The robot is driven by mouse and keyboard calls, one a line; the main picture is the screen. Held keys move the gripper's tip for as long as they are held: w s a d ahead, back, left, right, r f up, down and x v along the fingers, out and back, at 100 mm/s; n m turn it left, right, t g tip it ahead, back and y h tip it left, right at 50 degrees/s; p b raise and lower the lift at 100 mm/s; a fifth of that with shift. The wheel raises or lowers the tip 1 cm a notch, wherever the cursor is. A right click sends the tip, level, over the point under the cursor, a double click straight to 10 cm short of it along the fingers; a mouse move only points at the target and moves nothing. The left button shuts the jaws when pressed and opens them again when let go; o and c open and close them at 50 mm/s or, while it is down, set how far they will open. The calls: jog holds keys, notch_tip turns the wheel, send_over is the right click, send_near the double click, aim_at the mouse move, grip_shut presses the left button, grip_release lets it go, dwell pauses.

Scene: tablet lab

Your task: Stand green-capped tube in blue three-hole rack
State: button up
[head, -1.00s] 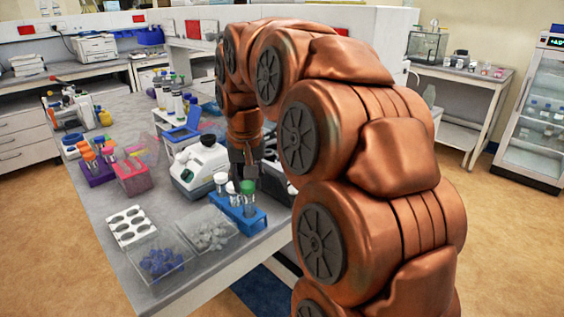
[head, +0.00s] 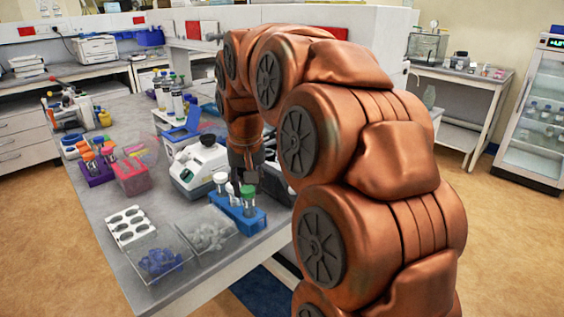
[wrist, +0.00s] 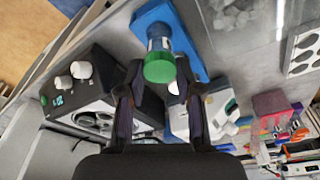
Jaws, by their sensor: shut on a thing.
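The green-capped tube (head: 249,206) is upright at the front right part of the blue rack (head: 222,216), its lower end hidden by the rack. I cannot tell how deep it sits. My gripper (head: 247,180) is above the rack, shut on this tube near its cap. In the wrist view the green cap (wrist: 160,68) lies between the two fingertips of my gripper (wrist: 158,74), with the blue rack (wrist: 196,62) beyond it. A white-capped tube (head: 221,180) stands in the rack to the left.
A white-and-grey device (head: 196,165) stands just behind the rack. Clear bins of blue pieces (head: 160,262) and grey pieces (head: 207,237) lie in front left, beside a white holed plate (head: 126,224). A pink rack (head: 132,181) is further left. The table edge is close on the right.

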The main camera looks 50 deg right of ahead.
jog(key=shift+f+b, duration=0.3)
jog(key=shift+f, duration=0.35)
jog(key=o, duration=1)
jog(key=shift+v, duration=6.05)
